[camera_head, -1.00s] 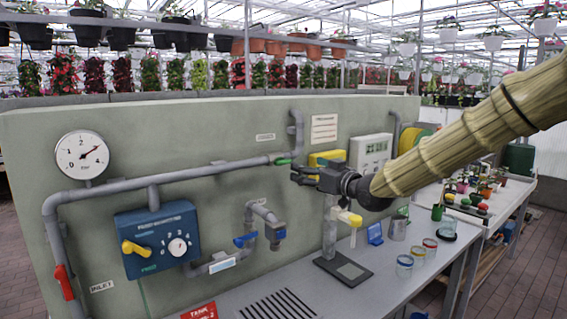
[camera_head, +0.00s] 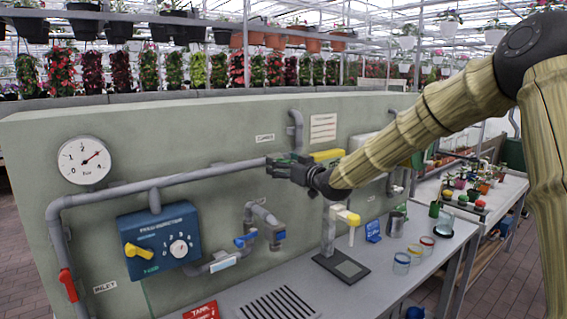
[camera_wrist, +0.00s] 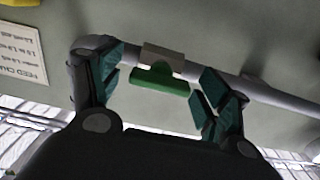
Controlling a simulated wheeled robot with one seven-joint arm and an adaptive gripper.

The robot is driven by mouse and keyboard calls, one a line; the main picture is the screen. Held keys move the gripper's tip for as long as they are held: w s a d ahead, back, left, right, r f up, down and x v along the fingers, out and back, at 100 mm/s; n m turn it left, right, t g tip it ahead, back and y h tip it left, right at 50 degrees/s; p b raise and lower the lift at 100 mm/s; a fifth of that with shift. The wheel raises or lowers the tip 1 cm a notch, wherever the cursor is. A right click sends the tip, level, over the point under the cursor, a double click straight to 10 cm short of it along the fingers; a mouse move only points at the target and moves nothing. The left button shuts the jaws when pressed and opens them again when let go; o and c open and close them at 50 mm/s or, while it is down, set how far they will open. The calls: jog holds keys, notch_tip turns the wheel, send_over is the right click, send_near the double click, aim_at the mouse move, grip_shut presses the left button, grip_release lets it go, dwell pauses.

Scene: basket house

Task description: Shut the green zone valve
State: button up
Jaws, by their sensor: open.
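The green zone valve handle (camera_wrist: 160,80) shows in the wrist view on a grey pipe, below a light block on that pipe. It lies along the pipe's direction, as far as I can tell. My gripper (camera_wrist: 160,88) is open, with one finger on each side of the handle, and no contact is visible. In the head view my gripper (camera_head: 270,166) is at the right end of the long pipe (camera_head: 190,177) and hides most of the valve.
A blue control box (camera_head: 160,240) with a yellow lever, a pressure gauge (camera_head: 84,160), a red inlet handle (camera_head: 68,285) and a blue tap handle (camera_head: 245,240) are on the wall panel.

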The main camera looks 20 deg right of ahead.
jog(key=shift+w, duration=0.1)
jog(key=c, duration=1)
jog(key=shift+m, duration=0.3)
jog(key=m+b, duration=0.1)
jog(key=m, duration=0.3)
jog(key=shift+f, duration=0.1)
jog(key=m+b, duration=0.2)
jog(key=m, duration=0.2)
jog(key=shift+f+m+b, duration=0.1)
jog(key=shift+m+b, duration=0.25)
jog(key=shift+m, duration=0.05)
jog(key=m+b, duration=0.4)
jog(key=m, duration=0.1)
jog(key=shift+m+b, duration=1.1)
jog(key=shift+m, duration=0.7)
jog(key=shift+r, duration=0.2)
